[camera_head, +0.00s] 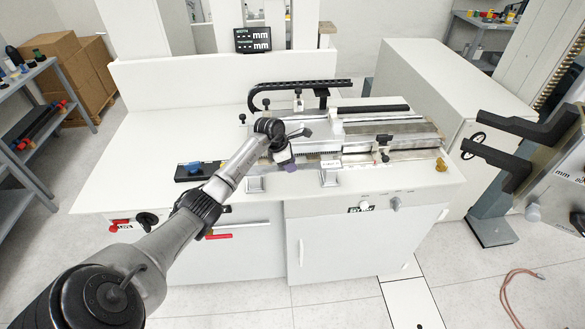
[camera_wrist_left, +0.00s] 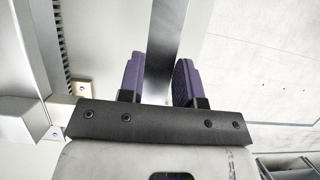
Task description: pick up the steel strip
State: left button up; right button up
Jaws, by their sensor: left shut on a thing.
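In the left wrist view, the steel strip (camera_wrist_left: 172,28) is a long flat grey bar that runs from the top edge down between my gripper's two purple finger pads. My left gripper (camera_wrist_left: 160,82) is shut on it, one pad on each side. In the head view, my left gripper (camera_head: 287,161) is at the front of the machine on the white bench. The arm and wrist hide much of the strip there, and I cannot make out its ends.
The machine (camera_head: 390,138) has metal rails and a black cable chain (camera_head: 300,86) behind my gripper. A dark block with a blue top (camera_head: 196,168) lies to the left. The bench's left side is mostly clear.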

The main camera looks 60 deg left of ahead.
pick_arm(q)
grip_shut()
jog(key=shift+r, duration=0.1)
